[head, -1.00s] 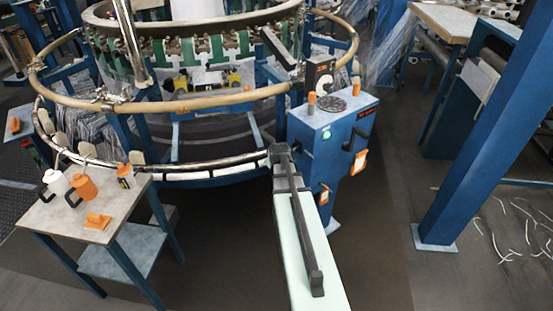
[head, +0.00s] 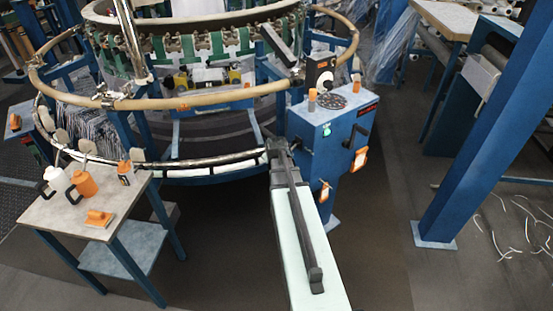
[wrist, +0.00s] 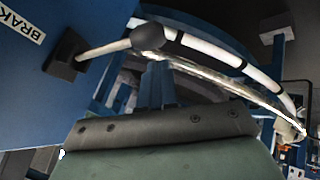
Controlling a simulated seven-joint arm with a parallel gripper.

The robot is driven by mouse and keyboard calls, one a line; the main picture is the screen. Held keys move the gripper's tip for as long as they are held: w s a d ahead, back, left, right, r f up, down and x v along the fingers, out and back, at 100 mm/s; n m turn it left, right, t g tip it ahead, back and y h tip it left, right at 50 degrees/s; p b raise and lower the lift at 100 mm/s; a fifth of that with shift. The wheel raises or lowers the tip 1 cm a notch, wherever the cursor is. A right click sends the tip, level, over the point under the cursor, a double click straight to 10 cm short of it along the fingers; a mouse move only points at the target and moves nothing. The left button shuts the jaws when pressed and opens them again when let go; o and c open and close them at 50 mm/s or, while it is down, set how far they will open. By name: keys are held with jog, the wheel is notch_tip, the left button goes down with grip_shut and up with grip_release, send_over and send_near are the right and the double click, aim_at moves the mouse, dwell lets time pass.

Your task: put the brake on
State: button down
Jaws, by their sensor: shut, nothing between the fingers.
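The brake lever shows in the wrist view as a pale rod with a dark rounded knob (wrist: 149,36). It comes out of a black mount (wrist: 66,56) on a blue box wall, beside a white label (wrist: 22,23) reading "BRAK", cut off by the frame edge. In the head view the blue control box (head: 316,135) stands just right of my gripper (head: 278,148). My gripper is shut and empty. In the wrist view its dark body (wrist: 160,128) lies below the knob, with a visible gap.
The loom's tan ring (head: 200,101) and lower metal rail (head: 190,162) curve behind my gripper. A small table (head: 70,215) with bottles and an orange item stands left. A blue post (head: 470,150) stands right. The floor between is clear.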

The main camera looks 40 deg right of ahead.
jog(key=w+a+v, duration=0.1)
jog(key=v, duration=1)
jog(key=shift+a+r, duration=0.2)
jog(key=shift+r, duration=0.1)
jog(key=s+a+f+m+g+y, duration=0.25)
jog(key=s+a+f, duration=0.25)
jog(key=f, duration=0.4)
jog(key=s+a+f+m+g+y, duration=0.1)
jog(key=s+a+f+g, duration=0.2)
jog(key=s+a+f, duration=0.45)
jog(key=s+a+f+m+g+y, duration=0.1)
jog(key=s+a+f+m+g, duration=0.2)
jog(key=f, duration=0.7)
jog(key=s+a+f+n+g, duration=0.2)
jog(key=s+a+f, duration=0.5)
jog(key=s, duration=0.4)
jog(key=s+a+f+n+g, duration=0.3)
jog(key=s+a+f, duration=0.5)
jog(key=s, duration=0.3)
jog(key=shift+s+f, duration=0.15)
jog(key=shift+f, duration=0.7)
